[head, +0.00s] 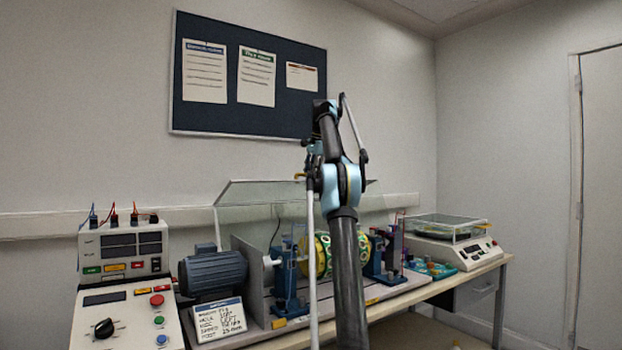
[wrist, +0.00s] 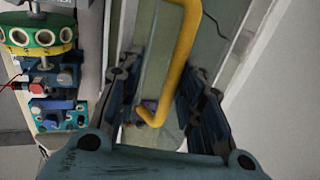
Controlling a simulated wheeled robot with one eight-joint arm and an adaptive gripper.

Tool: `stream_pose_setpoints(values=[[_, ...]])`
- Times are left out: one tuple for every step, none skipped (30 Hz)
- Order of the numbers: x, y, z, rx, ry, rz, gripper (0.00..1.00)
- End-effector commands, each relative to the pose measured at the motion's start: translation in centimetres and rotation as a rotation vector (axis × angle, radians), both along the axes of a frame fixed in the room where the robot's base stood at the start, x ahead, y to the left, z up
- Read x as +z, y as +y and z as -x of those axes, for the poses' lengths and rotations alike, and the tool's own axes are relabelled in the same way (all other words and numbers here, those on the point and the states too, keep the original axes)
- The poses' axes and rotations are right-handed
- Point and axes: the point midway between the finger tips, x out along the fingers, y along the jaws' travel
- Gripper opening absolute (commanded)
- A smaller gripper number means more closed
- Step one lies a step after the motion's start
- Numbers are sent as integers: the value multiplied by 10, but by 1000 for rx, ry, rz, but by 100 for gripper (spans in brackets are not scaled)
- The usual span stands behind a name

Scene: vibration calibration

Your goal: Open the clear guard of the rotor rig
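The clear guard (head: 262,192) of the rotor rig stands tilted up at the back of the rig in the head view, above the rotor. Its yellow bar handle (wrist: 181,66) runs between my fingers in the wrist view, bent at its near end. My gripper (wrist: 162,75) is open around the handle, with gaps visible on both sides. In the head view my arm hides most of the gripper and part of the guard. The yellow-green rotor (head: 321,256) sits on blue supports; it also shows in the wrist view (wrist: 38,36).
A blue-grey motor (head: 212,271) and a control box (head: 124,250) stand to the left. A placard (head: 220,319) stands in front of the motor. A scale with a clear cover (head: 452,240) is at the right of the bench. The wall with a noticeboard (head: 249,122) is behind.

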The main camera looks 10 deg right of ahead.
Motion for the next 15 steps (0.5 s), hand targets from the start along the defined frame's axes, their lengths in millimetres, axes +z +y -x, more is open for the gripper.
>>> stream_pose_setpoints(values=[[0, -2, 4, -1, 2, 0, 31], [0, -3, 6, -1, 2, 0, 31], [0, -3, 8, -1, 2, 0, 31], [-1, -4, 10, -1, 2, 0, 31], [-1, -5, 12, -1, 2, 0, 31], [-1, -7, 15, -2, 2, 0, 31], [-1, -8, 18, -2, 2, 0, 31], [-1, -9, 20, -2, 2, 0, 31], [-1, -10, 23, -2, 2, 0, 31], [-1, -11, 26, -2, 2, 0, 31], [-1, -12, 29, -2, 2, 0, 31], [-1, -13, 32, -2, 2, 0, 31], [-1, -14, 35, -2, 2, 0, 31], [-1, -16, 38, -2, 2, 0, 31], [-1, -18, 42, -1, 3, 1, 31]])
